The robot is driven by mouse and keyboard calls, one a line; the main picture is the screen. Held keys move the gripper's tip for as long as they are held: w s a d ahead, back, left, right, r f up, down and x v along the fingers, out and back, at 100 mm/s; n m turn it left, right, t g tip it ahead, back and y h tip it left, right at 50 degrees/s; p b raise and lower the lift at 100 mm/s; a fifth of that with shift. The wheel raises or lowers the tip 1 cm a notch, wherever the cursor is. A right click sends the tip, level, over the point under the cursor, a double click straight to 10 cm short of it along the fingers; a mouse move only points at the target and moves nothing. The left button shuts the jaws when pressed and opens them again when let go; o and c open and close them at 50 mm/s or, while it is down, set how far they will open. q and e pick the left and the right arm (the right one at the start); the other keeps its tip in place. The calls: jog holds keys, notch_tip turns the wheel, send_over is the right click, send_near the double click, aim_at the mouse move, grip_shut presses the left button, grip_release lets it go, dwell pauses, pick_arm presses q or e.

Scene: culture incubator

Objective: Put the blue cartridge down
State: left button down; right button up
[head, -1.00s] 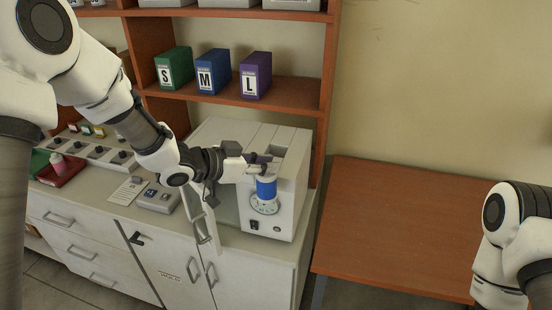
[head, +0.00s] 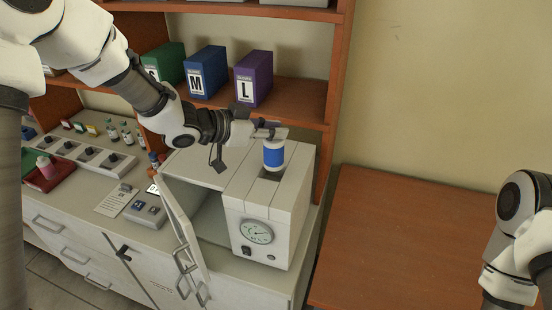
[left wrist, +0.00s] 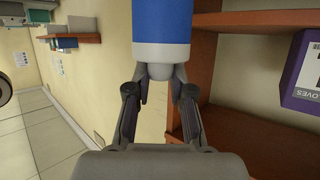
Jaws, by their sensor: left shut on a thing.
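The blue cartridge (head: 273,155), with white ends, hangs upright from my left gripper (head: 272,132). In the left wrist view the blue cartridge (left wrist: 161,25) fills the top middle, with its narrow end between the fingers of the left gripper (left wrist: 160,78). In the head view it appears over the dark slot in the top of the white incubator (head: 242,212); its exact height above the slot is hard to judge. My right gripper is out of view; only part of that arm shows at the right edge.
The incubator's front door (head: 183,222) stands open. Green, blue (head: 206,72) and purple (head: 254,78) boxes stand on the shelf behind. A control box (head: 146,210) and a red tray (head: 48,175) are on the counter. The brown table (head: 405,240) at right is clear.

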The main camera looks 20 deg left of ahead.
aim_at(265, 153)
pick_arm(q)
jog(key=shift+s+f, duration=0.2)
jog(key=shift+f, duration=0.45)
jog(key=shift+s+f, duration=0.2)
jog(key=shift+f, duration=0.4)
jog(key=f, duration=0.1)
jog(key=f+p, duration=0.1)
jog(key=f, duration=0.1)
jog(key=shift+w+a+f, duration=0.1)
jog(key=shift+w+f, duration=0.1)
jog(key=shift+w, duration=0.2)
jog(key=shift+w+f, duration=0.1)
jog(key=shift+f, duration=0.2)
jog(key=shift+s+r, duration=0.15)
jog(key=shift+s, duration=0.1)
jog(key=c, duration=1)
grip_release()
jog(key=shift+f, duration=0.2)
